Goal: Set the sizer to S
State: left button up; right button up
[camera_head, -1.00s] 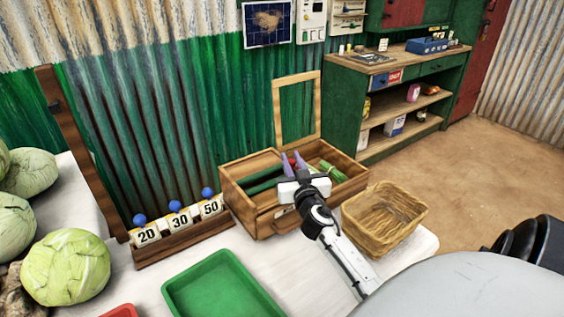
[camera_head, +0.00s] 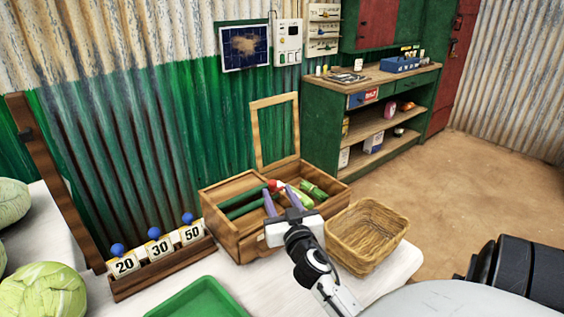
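No part with a readable S shows, and I cannot tell for sure which thing is the sizer. A wall panel with small knobs or hooks (camera_head: 324,30) and a white wall box with a dark display (camera_head: 288,42) hang at the back, their marks too small to read. My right gripper (camera_head: 281,200) has its two purple fingers apart, with nothing seen between them. It is over the front part of a wooden box (camera_head: 226,229) holding green vegetables and a red-and-white item (camera_head: 276,185). The fingertips overlap the contents; contact cannot be told. My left gripper is out of view.
A wooden rack (camera_head: 165,272) holds blocks marked 20, 30 and 50 with blue knobs. A wicker basket (camera_head: 368,238) stands right of the box. A green tray (camera_head: 205,300) and cabbages (camera_head: 42,293) are at the front. A green shelf unit (camera_head: 322,120) stands behind.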

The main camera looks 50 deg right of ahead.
jog(key=v, duration=0.3)
jog(key=shift+s+a, duration=0.25)
jog(key=shift+s, duration=0.05)
jog(key=shift+s, duration=0.1)
